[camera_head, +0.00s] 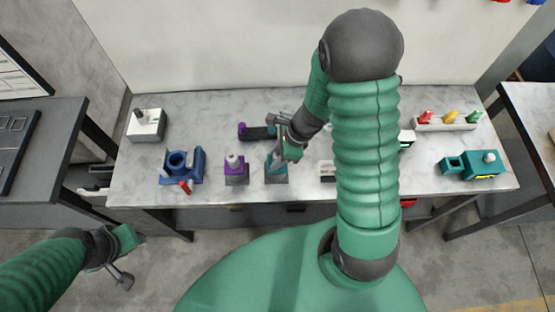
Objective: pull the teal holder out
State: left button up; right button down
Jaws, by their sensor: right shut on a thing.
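The teal holder (270,165) stands on a dark grey base near the front middle of the marble-topped table. My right gripper (279,160) reaches down onto it from above and is shut on it. The fingers hide part of its upper end, so I cannot tell whether it sits fully in its base. My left gripper (123,277) hangs low at the left, in front of the table and far from the holder. It is small and seen at an angle, so its opening is unclear.
A purple holder (235,170) stands close to the left of the teal one. A blue fixture (182,167) and a red piece (186,187) lie further left. A purple-and-black part (256,132) lies behind. A teal device (478,165) stands at the right.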

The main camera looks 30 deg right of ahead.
aim_at(274, 154)
jog(key=shift+w+a, duration=0.1)
jog(key=shift+w, duration=0.05)
jog(key=shift+d+r+p, duration=0.3)
jog(key=shift+r+p, duration=0.05)
jog(key=shift+p, duration=0.05)
jog(key=shift+a+r, duration=0.25)
jog(key=shift+r+p, duration=0.1)
jog(key=shift+p, duration=0.2)
jog(key=shift+d+r+p, duration=0.1)
jog(key=shift+r+p, duration=2.9)
jog(key=shift+r, duration=0.1)
